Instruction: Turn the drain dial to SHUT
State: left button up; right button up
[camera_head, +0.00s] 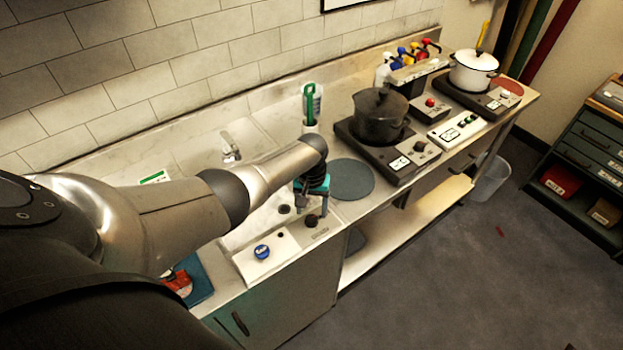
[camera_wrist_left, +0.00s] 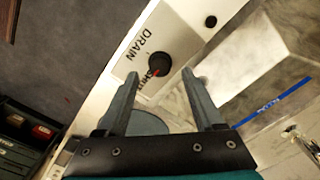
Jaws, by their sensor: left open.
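The drain dial (camera_head: 311,221) is a round black knob on the pale panel at the counter's front edge. In the left wrist view the dial (camera_wrist_left: 157,64) sits beside the printed word DRAIN. A red mark on it points down and left, close to smaller lettering that is hard to read. My left gripper (camera_head: 312,206) is above the dial, pointing down. In the left wrist view the fingers of my left gripper (camera_wrist_left: 161,77) are apart, with the dial between and just beyond their tips. I cannot tell whether they touch it. My right gripper is out of view.
The sink and faucet (camera_head: 231,146) are behind. A grey round mat (camera_head: 351,179) lies to the right, before a dark pot (camera_head: 380,116) on a burner.

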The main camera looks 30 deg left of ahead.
aim_at(311, 218)
pick_arm(q)
notch_tip(311, 218, up, 2)
jog(key=shift+r+p, duration=0.1)
jog(key=shift+p, duration=0.25)
notch_tip(311, 218, up, 10)
dwell(0.6)
